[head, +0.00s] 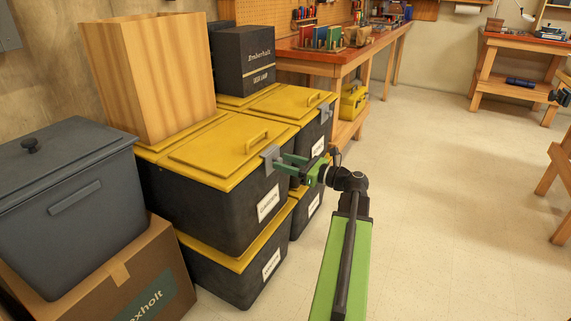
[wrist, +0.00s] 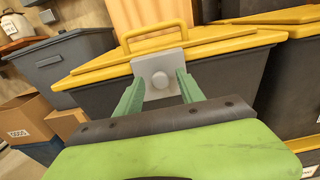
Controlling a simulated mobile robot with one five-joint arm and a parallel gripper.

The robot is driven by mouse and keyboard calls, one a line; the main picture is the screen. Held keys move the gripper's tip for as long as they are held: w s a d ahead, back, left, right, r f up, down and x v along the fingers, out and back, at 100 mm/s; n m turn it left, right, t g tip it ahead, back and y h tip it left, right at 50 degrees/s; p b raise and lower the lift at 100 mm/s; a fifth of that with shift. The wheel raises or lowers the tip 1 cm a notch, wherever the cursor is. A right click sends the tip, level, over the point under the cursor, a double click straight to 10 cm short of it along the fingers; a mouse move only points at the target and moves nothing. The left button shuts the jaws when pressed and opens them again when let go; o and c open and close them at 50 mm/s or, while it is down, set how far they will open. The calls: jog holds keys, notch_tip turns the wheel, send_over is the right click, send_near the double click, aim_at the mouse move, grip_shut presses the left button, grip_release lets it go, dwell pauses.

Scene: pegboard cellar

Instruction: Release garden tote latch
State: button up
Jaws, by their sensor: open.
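A black tote (head: 215,200) with a yellow lid (head: 225,150) stands in the upper row of a stack, its white label too small to read surely. A grey latch (head: 270,157) hangs over its lid edge at the front. In the wrist view the latch (wrist: 158,62) is a grey plate with a round knob. It lies flat against the tote. My gripper (head: 287,163) is open at the latch. In the wrist view its green fingers (wrist: 160,88) stand either side of the plate's lower part; whether they touch it I cannot tell. The lid looks closed.
A tall wooden box (head: 150,75) and a black box (head: 243,60) stand on the stack. Another yellow-lidded tote (head: 285,103) with its own latch is behind. A grey bin (head: 65,200) sits on a cardboard box (head: 110,285) at left.

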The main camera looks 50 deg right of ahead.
grip_shut()
jog(key=shift+a, duration=0.1)
dwell(1.2)
